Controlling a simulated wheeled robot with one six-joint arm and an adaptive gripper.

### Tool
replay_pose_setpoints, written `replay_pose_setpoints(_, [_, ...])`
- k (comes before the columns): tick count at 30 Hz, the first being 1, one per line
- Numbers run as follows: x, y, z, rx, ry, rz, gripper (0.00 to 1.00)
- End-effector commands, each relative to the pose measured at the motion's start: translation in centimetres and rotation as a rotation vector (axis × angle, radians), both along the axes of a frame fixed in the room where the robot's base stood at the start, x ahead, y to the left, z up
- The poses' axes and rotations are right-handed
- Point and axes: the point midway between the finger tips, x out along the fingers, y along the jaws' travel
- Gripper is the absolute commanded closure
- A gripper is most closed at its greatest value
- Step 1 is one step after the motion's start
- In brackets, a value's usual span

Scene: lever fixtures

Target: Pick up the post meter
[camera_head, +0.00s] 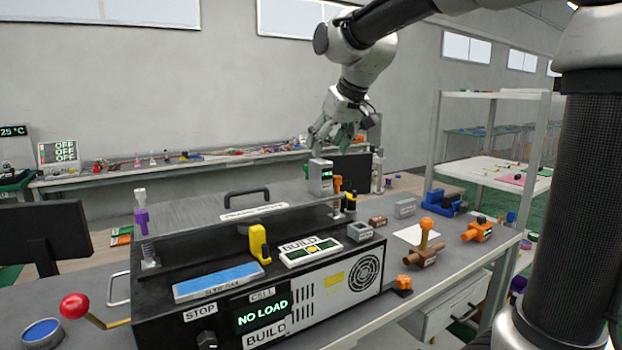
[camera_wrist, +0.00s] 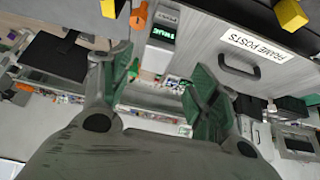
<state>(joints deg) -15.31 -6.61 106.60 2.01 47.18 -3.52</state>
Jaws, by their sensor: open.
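A small grey box with a dark green-lit screen, which looks like the post meter (camera_head: 320,177), stands upright at the back edge of the black machine in the head view. In the wrist view the post meter (camera_wrist: 162,30) shows at the top, its lit screen facing the camera. My gripper (camera_head: 333,143) is open and empty, just above and slightly right of the meter in the head view. In the wrist view the green-padded fingers of my gripper (camera_wrist: 160,72) are spread, with the meter beyond the gap between them. No contact shows.
The black machine (camera_head: 350,290) has a handled lid, a yellow piece (camera_head: 258,244) and a BUILD box (camera_head: 311,250). An orange piece (camera_head: 337,184) stands close beside the meter; it also shows in the wrist view (camera_wrist: 139,16). A dark monitor (camera_head: 351,172) is behind. Small fixtures crowd the right bench.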

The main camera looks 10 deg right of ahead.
Motion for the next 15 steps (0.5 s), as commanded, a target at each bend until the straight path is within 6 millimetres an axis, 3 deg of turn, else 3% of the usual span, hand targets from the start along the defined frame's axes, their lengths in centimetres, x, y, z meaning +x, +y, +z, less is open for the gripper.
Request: replay_pose_setpoints(15, [4.1, 0.8, -5.6, -0.002, 0.004, 0.001, 0.39])
